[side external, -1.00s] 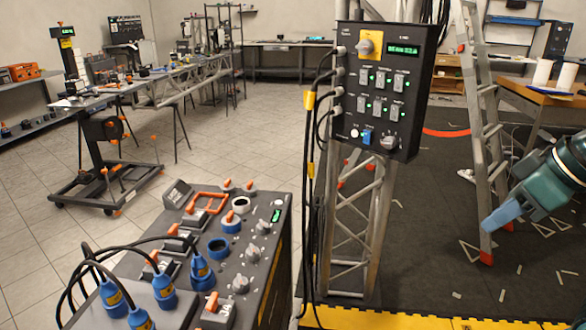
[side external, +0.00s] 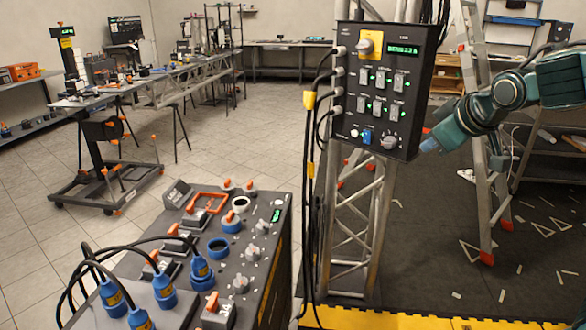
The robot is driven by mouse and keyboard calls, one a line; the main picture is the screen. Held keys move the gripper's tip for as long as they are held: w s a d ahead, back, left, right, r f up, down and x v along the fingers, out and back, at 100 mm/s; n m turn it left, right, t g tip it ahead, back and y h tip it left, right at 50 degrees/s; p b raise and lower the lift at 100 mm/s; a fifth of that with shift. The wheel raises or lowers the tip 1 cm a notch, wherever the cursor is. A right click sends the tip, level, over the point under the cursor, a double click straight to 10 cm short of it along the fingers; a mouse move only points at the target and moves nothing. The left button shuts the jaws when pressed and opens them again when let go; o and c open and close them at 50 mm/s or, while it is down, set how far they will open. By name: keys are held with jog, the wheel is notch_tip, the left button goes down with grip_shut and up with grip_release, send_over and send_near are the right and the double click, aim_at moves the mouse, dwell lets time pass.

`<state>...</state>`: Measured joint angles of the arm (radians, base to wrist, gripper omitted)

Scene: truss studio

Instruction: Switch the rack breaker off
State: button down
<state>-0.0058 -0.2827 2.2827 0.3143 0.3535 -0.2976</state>
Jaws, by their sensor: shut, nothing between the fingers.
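A dark control panel (side external: 378,90) is fixed upright on the metal truss. It carries a yellow rotary switch (side external: 370,44) at top left and two rows of grey breaker switches, such as one in the upper row (side external: 382,78) and one in the lower row (side external: 379,107). Small green lamps glow beside them. The labels are too small to tell which breaker is the rack one. A blue switch (side external: 367,137) and a round knob (side external: 389,141) sit below. My gripper (side external: 429,146) is shut and empty, its blue tip just right of the panel's lower right edge; contact cannot be told.
Black cables (side external: 318,120) hang along the panel's left side. A stepladder (side external: 487,130) stands behind my arm. A console with blue plugs and knobs (side external: 240,255) fills the lower front. Space in front of the panel's face looks clear.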

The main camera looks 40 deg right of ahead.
jog(key=w+d+f+n+t+h, duration=0.1)
jog(key=w+d+n+t+h, duration=0.1)
jog(key=w, duration=0.6)
jog(key=w+d+f+n+t+h, duration=0.2)
jog(key=w+n, duration=0.3)
jog(key=w, duration=0.4)
jog(key=w+d+f+n+t+h, duration=0.2)
jog(key=w+d+n+t+h, duration=0.1)
jog(key=w, duration=0.6)
jog(key=shift+d+f+n, duration=0.25)
jog(key=shift+d+n, duration=0.3)
jog(key=shift+n, duration=0.05)
jog(key=shift+d, duration=0.1)
send_near(358, 101)
jog(key=shift+w, duration=1.9)
jog(key=shift+w+d+r, duration=0.1)
jog(key=shift+w+d, duration=0.2)
jog(key=shift+d, duration=0.5)
jog(key=shift+w+d+r, duration=0.1)
jog(key=shift+w+d, duration=0.15)
jog(key=shift+d, duration=0.55)
